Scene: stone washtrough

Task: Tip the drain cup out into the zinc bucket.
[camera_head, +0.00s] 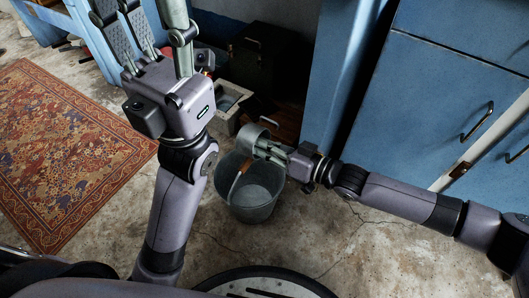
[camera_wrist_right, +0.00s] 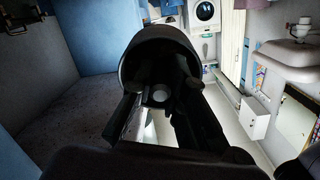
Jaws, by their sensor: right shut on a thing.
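The grey drain cup (camera_head: 248,136) is held above the far rim of the zinc bucket, tilted on its side. My right gripper (camera_head: 268,151) is shut on it; in the right wrist view the cup (camera_wrist_right: 158,48) is a dark round shape between the fingers. Its contents cannot be made out. The zinc bucket (camera_head: 252,212) stands upright on the floor below, with its bail and wooden grip across its left side. My left gripper (camera_head: 150,32) is at the upper left, away from cup and bucket, its fingers spread and empty.
A pale stone block or basin (camera_head: 224,124) stands behind the bucket, with dark boxes (camera_head: 266,55) farther back. A blue cabinet (camera_head: 430,95) rises at the right. A patterned rug (camera_head: 65,150) lies on the left.

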